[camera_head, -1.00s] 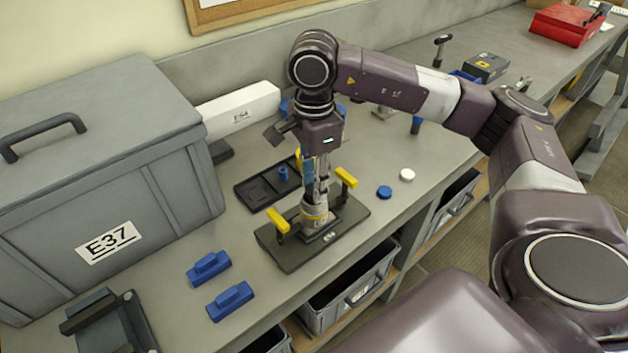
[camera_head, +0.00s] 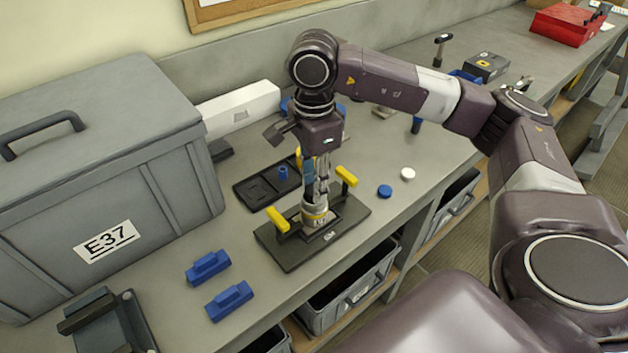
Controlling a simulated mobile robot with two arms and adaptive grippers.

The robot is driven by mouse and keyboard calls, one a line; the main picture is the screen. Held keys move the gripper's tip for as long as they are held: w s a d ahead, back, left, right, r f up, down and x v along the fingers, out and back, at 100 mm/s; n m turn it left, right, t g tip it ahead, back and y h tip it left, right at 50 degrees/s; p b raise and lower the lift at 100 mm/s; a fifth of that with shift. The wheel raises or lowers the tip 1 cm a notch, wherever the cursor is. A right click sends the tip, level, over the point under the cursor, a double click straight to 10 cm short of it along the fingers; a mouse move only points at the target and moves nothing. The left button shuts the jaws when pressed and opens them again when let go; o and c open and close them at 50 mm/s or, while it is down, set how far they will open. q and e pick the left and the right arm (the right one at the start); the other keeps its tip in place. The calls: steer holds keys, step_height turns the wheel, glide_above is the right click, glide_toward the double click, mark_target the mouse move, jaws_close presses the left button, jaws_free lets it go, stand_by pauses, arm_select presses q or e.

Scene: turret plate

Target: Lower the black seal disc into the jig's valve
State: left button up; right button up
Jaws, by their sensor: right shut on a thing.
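The jig (camera_head: 290,252) is a dark flat plate on the bench with two yellow clamp handles. The valve (camera_head: 314,219), a pale metal cylinder with a yellow band, stands upright in the middle of it. My right gripper (camera_head: 316,199) points straight down with its fingertips at the valve's top. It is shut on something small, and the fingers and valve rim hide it. I cannot make out the black seal disc. My left gripper is not in view.
A dark tray (camera_head: 256,191) lies behind the jig. A blue cap (camera_head: 384,191) and a white cap (camera_head: 407,174) lie to its right. Two blue blocks (camera_head: 208,267) (camera_head: 229,301) lie front left. A large grey case (camera_head: 165,190) stands left.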

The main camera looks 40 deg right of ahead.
steer(key=shift+f+b, duration=0.25)
steer(key=shift+b, duration=0.2)
stand_by(0.6)
steer(key=o, duration=0.9)
steer(key=shift+o, duration=0.2)
step_height(320, 180, up, 12)
stand_by(0.4)
